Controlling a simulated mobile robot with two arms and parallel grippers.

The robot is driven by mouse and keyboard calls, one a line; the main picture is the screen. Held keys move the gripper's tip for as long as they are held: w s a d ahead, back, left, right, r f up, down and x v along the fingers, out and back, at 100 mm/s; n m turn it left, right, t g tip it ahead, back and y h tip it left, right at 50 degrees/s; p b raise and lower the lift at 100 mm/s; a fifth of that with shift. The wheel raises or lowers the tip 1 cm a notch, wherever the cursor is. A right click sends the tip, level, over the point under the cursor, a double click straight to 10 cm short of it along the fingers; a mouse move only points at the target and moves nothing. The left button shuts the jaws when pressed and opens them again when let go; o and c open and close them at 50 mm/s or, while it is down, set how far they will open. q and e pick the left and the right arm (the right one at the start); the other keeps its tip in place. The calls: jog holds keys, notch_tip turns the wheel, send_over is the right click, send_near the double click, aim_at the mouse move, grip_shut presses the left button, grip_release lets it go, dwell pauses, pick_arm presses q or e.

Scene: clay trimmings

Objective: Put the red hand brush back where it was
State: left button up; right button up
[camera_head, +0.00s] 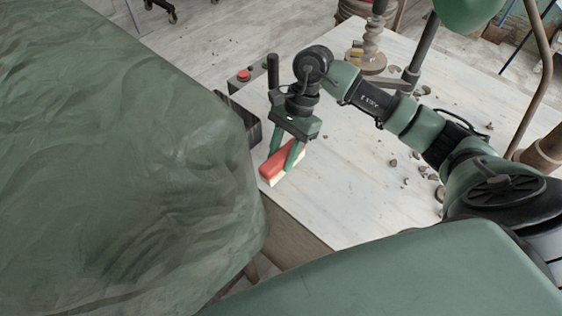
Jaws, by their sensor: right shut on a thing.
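The red hand brush (271,169) has a red body with pale bristles along its lower side. My right gripper (285,158) is shut on it, with the green fingers on either side of the brush. The brush is at the left edge of the white table (340,205); I cannot tell whether it touches the tabletop. My left gripper is not in view.
Several grey clay scraps (421,167) lie on the table, mostly to the right of the brush. A large green cover (120,150) fills the left side. A red button (243,75) sits at the table's far left. A turned post (370,50) stands behind.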

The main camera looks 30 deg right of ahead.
aim_at(281, 167)
notch_tip(281, 167, down, 4)
jog(key=shift+r+p, duration=0.1)
jog(key=shift+p, duration=0.6)
jog(key=shift+a+p, duration=0.15)
jog(key=shift+p, duration=0.15)
jog(key=shift+f, duration=0.5)
jog(key=o, duration=1.2)
jog(key=shift+r, duration=0.15)
jog(key=b+v, duration=0.3)
jog(key=v, duration=0.8)
jog(key=shift+r, duration=0.5)
